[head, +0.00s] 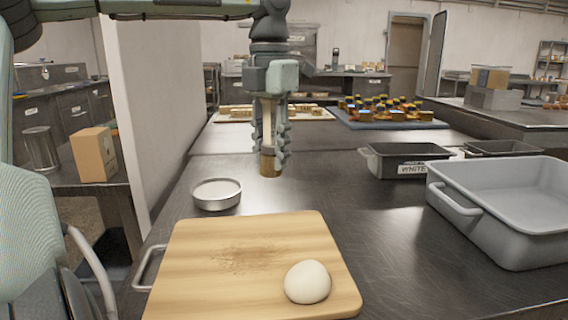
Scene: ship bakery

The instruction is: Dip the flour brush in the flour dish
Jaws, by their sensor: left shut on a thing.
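My left gripper (272,135) points down over the steel table and is shut on the flour brush (268,163). The brush hangs upright with its tan lower end showing below the fingers; its upper part is mostly hidden by them. The flour dish (217,194) is a round shallow metal dish with white flour in it, on the table to the left of the brush in the picture. The brush appears to be apart from the dish and above the table. My right gripper is not in view.
A wooden board (190,270) with a ball of dough (307,282) lies in front. A large grey bin (500,230) and a dark labelled bin (400,160) stand to the right. Trays of baked goods, one a blue tray (355,123), lie behind.

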